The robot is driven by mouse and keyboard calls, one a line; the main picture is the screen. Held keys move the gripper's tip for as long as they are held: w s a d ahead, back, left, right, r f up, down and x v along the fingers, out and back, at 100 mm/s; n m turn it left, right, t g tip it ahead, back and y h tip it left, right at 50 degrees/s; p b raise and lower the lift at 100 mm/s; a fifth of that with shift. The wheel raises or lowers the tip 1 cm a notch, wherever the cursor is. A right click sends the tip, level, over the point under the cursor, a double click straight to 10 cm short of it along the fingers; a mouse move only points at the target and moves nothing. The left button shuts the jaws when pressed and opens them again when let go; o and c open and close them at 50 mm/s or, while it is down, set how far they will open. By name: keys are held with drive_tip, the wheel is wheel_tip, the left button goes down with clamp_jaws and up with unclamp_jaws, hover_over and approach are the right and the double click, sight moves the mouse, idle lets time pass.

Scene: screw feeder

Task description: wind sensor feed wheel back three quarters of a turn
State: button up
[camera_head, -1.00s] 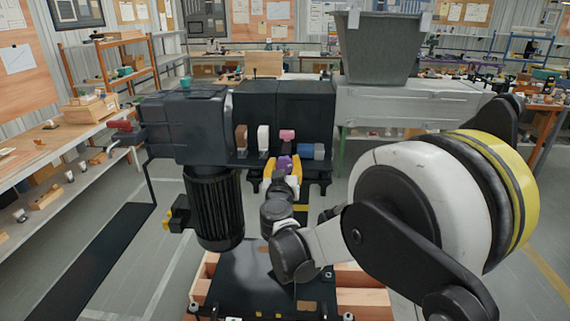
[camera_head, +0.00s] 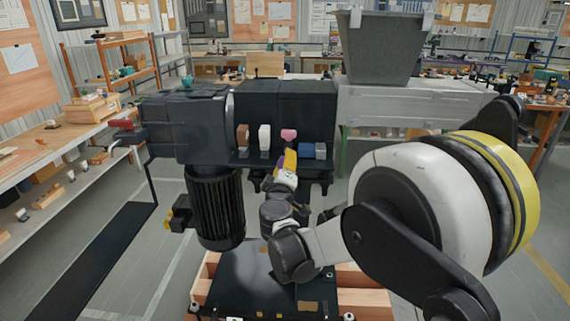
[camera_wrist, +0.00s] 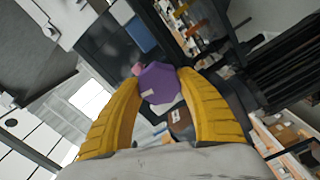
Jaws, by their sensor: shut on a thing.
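A purple faceted wheel (camera_wrist: 160,84) with a small pale mark on its face sits between my two yellow fingers in the wrist view. My gripper (camera_head: 288,160) is shut on this wheel, a finger on each side. In the head view only a purple sliver (camera_head: 281,161) shows beside the yellow finger, and the rest is hidden. The wheel is at the front of the black feeder housing (camera_head: 285,105), below a pink knob (camera_head: 288,134). I cannot read any label that names the wheel.
A brown block (camera_head: 242,138), a white block (camera_head: 264,139) and a blue block (camera_head: 307,151) stand close beside my gripper. A ribbed black motor (camera_head: 214,210) hangs at the left. A grey hopper (camera_head: 384,48) stands above the machine at the right.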

drive_tip(key=n, duration=0.4)
drive_tip(key=shift+n, duration=0.3)
drive_tip(key=n, duration=0.5)
drive_tip(key=shift+f, duration=0.2)
drive_tip(key=n, duration=0.5)
drive_tip(key=shift+d, duration=0.1)
drive_tip(key=n, duration=0.4)
drive_tip(key=shift+f+n, duration=0.1)
drive_tip(key=shift+n, duration=0.2)
drive_tip(key=n, duration=0.5)
drive_tip(key=shift+d+b, duration=0.2)
drive_tip(key=shift+b, duration=0.1)
drive_tip(key=n, duration=0.4)
drive_tip(key=shift+n, duration=0.4)
drive_tip(key=n, duration=0.4)
drive_tip(key=shift+d+n, duration=0.15)
drive_tip(key=shift+n, duration=0.15)
drive_tip(key=n, duration=0.4)
drive_tip(key=shift+n, duration=0.4)
